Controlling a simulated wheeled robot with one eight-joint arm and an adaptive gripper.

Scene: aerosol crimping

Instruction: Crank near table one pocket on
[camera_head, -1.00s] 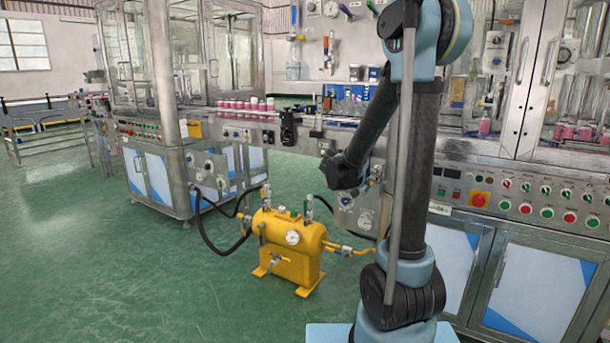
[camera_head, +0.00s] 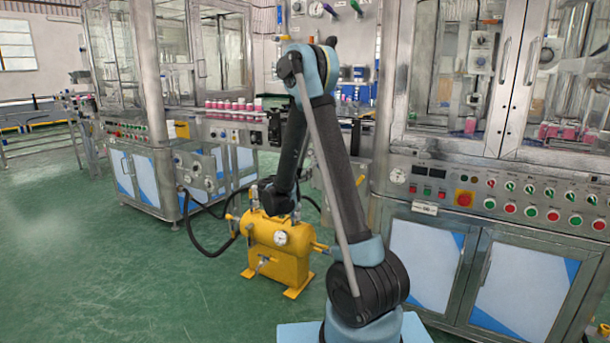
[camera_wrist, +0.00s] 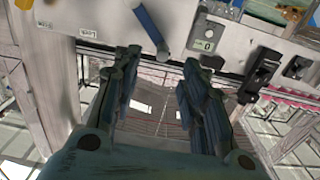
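My gripper (camera_wrist: 157,75) is open and empty in the wrist view, its two dark fingers wide apart. A blue bar-like handle (camera_wrist: 150,25) shows beyond the left finger, apart from it; I cannot tell whether it is the crank. A small grey box with a counter window (camera_wrist: 207,38) sits beyond the right finger. In the head view the glazed machine at right (camera_head: 470,75) holds pink cans (camera_head: 556,134); a table with pockets cannot be made out. My arm folds down at the middle, and the fingers are not discernible there.
A yellow tank (camera_head: 278,245) with hoses stands on the floor beyond my arm. A black unit (camera_wrist: 262,72) sits on the rail, also in the head view (camera_head: 275,128). Pink cans (camera_head: 235,106) line the conveyor. A button panel (camera_head: 530,205) is at right. Green floor at left is clear.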

